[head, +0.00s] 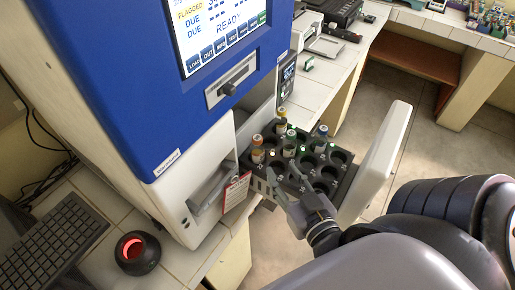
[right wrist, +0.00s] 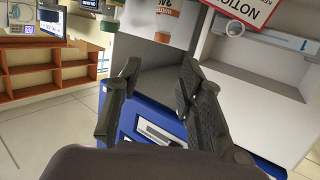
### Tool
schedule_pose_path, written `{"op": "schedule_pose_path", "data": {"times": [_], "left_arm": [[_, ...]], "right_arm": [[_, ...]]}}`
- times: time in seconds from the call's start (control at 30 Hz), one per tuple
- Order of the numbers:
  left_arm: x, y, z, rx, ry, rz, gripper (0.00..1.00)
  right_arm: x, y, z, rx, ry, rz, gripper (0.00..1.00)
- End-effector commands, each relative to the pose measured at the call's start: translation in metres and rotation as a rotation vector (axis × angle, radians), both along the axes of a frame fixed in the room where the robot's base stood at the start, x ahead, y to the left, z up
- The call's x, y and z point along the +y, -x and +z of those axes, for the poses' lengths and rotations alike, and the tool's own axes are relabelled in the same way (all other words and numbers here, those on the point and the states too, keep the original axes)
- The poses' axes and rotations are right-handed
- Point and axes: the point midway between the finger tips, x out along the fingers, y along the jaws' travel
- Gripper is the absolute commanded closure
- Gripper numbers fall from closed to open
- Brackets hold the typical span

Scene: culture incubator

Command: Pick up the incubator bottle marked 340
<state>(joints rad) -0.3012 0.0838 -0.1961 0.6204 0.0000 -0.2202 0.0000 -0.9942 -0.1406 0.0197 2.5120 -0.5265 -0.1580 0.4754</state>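A black rack (head: 262,180) with round holes sits on the pulled-out drawer of the incubator. My right gripper (head: 288,184) is at the rack's near side. In the right wrist view, its fingers (right wrist: 159,76) are apart and empty, with a partly cut-off labelled bottle (right wrist: 170,22) beyond them. My left gripper is not in view.
The blue and white incubator (head: 145,90) stands left of the rack, with its screen (head: 220,28) lit. A white door panel (head: 382,150) stands right of the rack. A red-lit black device (head: 136,253) and keyboard (head: 48,245) lie on the left bench.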

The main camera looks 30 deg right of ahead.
Motion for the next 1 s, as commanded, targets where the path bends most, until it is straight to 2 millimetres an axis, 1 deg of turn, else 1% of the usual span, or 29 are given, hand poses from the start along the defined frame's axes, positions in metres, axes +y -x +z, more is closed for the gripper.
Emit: {"op": "schedule_pose_path", "data": {"times": [0.03,0.33,0.37,0.47,0.6,0.77,0.87,1.0], "left_arm": [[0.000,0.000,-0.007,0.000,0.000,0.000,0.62],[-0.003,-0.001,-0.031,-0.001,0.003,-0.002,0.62],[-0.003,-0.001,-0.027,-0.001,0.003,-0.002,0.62],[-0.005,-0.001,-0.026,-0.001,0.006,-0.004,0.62],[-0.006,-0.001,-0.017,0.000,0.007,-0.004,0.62],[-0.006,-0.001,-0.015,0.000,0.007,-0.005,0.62],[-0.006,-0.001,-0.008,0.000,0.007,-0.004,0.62],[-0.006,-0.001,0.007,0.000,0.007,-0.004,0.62]], "right_arm": [[-0.001,-0.010,-0.004,-0.009,0.002,0.004,0.65],[-0.009,-0.053,-0.014,-0.007,0.003,0.004,0.65],[-0.010,-0.058,-0.012,-0.005,0.002,0.004,0.65],[-0.013,-0.073,-0.014,-0.005,0.002,0.003,0.65],[-0.017,-0.089,-0.016,0.000,0.002,0.001,0.65],[-0.019,-0.097,-0.019,0.000,0.000,0.001,0.65],[-0.019,-0.105,-0.018,0.001,0.000,0.001,0.65],[-0.021,-0.126,-0.017,0.000,0.001,0.001,0.65]]}}
